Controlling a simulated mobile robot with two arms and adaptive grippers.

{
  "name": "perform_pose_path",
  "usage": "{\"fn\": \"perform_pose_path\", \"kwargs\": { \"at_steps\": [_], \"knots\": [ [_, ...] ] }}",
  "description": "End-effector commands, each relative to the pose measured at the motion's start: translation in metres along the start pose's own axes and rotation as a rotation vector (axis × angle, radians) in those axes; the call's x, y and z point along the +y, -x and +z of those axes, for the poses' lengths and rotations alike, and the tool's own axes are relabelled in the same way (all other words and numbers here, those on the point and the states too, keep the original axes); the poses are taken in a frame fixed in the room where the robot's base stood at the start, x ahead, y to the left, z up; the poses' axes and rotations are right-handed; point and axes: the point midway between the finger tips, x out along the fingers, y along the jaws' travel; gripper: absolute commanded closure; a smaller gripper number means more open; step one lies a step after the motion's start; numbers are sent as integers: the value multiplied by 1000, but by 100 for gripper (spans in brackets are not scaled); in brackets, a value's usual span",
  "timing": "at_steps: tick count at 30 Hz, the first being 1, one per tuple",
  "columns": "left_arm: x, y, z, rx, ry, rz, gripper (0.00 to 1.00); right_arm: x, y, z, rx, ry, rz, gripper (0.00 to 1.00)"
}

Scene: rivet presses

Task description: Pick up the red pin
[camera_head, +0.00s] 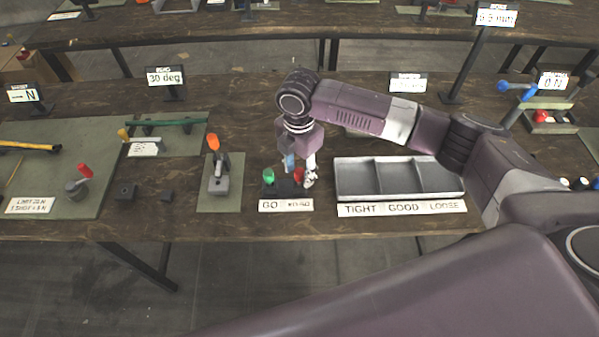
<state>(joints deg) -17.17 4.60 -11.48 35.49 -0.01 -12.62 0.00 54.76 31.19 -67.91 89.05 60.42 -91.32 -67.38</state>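A small dark block (283,189) stands behind a white card (286,205) reading GO and a partly legible second word. A green-topped pin (268,175) stands at its left. A small red top, seemingly the red pin (298,175), shows at its right, largely hidden by my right gripper. My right gripper (309,180) points down at this right end, its fingertips beside or around the red top. It is too small and covered to tell whether the fingers are closed on it. My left gripper is out of view.
A grey three-part tray (399,163) labelled TIGHT, GOOD, LOOSE lies right of the block. An orange-handled press (217,170) stands to the left on a green mat (233,199). A red-knobbed device (78,183) is farther left. My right arm spans the space above the tray.

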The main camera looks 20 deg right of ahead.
Motion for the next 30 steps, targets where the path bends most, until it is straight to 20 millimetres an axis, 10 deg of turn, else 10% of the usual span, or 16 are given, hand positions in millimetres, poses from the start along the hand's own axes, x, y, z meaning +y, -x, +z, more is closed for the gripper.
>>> {"fn": "perform_pose_path", "kwargs": {
  "at_steps": [10, 21, 30],
  "knots": [
    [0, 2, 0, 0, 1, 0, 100, 0, -10, 0, -1, 0, 2, 61],
    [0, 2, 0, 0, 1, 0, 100, 0, -10, 0, -1, 0, 1, 100],
    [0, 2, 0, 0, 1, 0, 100, 0, -8, 0, -1, -1, 2, 100]
  ]
}}
